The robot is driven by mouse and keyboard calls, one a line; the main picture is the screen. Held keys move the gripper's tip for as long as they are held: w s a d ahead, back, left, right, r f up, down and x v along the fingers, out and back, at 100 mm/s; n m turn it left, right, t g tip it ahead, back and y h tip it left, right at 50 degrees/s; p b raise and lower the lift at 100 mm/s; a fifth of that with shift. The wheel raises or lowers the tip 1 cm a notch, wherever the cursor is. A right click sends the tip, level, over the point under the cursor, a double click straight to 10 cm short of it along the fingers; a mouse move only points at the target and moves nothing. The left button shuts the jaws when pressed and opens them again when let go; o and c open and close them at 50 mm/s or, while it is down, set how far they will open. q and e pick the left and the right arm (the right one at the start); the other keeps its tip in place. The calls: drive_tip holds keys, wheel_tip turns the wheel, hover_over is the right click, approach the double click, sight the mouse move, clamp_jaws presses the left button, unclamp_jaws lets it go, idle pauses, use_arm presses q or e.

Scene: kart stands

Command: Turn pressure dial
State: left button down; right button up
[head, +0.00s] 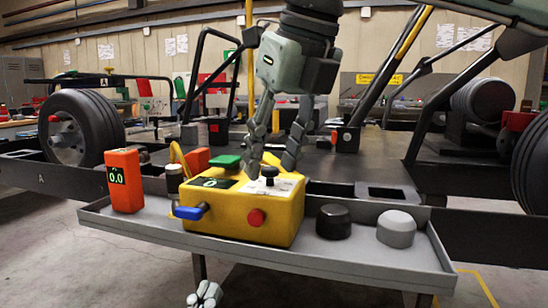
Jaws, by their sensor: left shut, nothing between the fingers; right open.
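A yellow control box (240,215) sits in a grey tray. On its top are a small display (213,183) reading what looks like 0 and a black knob (269,172) on a white panel, apparently the pressure dial. My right gripper (272,166) comes down from above with its fingers open. Its fingertips appear on either side of the knob; whether they touch it I cannot tell. My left gripper (205,294) is shut and empty at the bottom edge, below the front of the tray, mostly out of frame.
The box has a blue lever (190,212), a red button (256,217) and a green button (225,161). In the grey tray (330,262), an orange meter (124,181) reading 0.0 stands left; black (333,221) and grey (396,228) caps sit right. A kart frame stands behind.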

clamp_jaws()
idle(0.3)
